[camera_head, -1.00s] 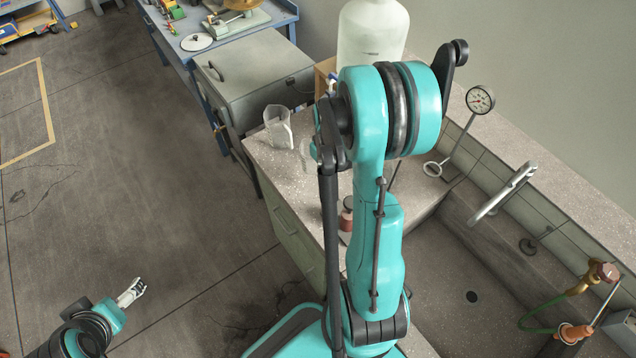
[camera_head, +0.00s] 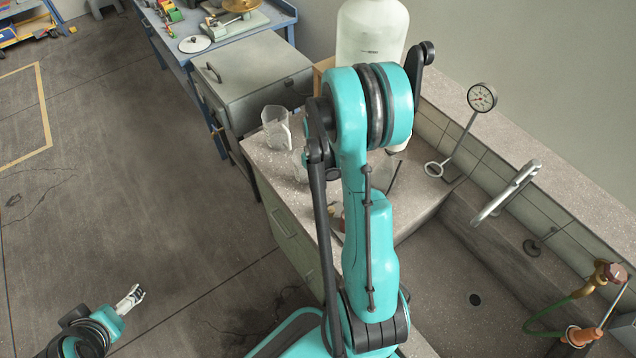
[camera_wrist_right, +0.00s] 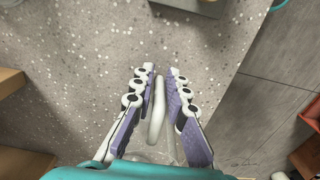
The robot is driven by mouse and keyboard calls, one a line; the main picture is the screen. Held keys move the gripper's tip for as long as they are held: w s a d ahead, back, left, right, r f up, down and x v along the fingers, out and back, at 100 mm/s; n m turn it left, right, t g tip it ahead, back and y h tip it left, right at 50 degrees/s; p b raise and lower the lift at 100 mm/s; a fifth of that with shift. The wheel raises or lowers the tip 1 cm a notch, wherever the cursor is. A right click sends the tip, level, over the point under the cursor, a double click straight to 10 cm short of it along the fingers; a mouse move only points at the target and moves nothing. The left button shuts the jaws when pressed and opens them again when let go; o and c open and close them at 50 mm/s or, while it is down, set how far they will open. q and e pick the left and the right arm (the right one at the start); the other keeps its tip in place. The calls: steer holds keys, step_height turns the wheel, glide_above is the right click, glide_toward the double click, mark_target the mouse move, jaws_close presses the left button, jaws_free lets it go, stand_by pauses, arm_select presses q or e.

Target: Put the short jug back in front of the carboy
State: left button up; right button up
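A clear jug (camera_head: 274,126) with a pale handle stands upright on the near-left corner of the stone bench. Another translucent shape shows beside my right arm, too covered to make out. The large whitish carboy (camera_head: 371,38) stands at the back of the bench. My right gripper is hidden behind its own arm in the head view. In the right wrist view my right gripper (camera_wrist_right: 160,72) is open, its fingers either side of a pale curved handle (camera_wrist_right: 154,115). The clear body below is mostly hidden. My left gripper (camera_head: 132,296) is over the floor, away from the bench; its opening is unclear.
The sink (camera_head: 450,270) with a metal spout (camera_head: 505,193) fills the right side. A grey lidded chest (camera_head: 252,80) adjoins the bench. A wooden box (camera_head: 322,72) is beside the carboy.

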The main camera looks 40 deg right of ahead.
steer(key=shift+o, duration=0.6)
steer(key=shift+r, duration=0.1)
steer(key=shift+r+p, duration=0.15)
steer(key=shift+p, duration=0.15)
step_height(320, 180, up, 12)
steer(key=p, duration=0.3)
steer(key=shift+p, duration=0.3)
steer(key=s+a+r+t, duration=0.1)
steer(key=a+r+t, duration=0.1)
steer(key=a+r, duration=0.2)
steer(key=s+a+r+t, duration=0.2)
steer(key=a+r, duration=0.2)
steer(key=a, duration=0.6)
steer(key=s+a+r+n+t, duration=0.1)
steer(key=s+a+r+t, duration=0.1)
steer(key=a, duration=0.5)
step_height(320, 180, up, 2)
steer(key=shift+a+r+t, duration=0.1)
steer(key=shift+a+t, duration=0.3)
steer(key=shift+t, duration=0.2)
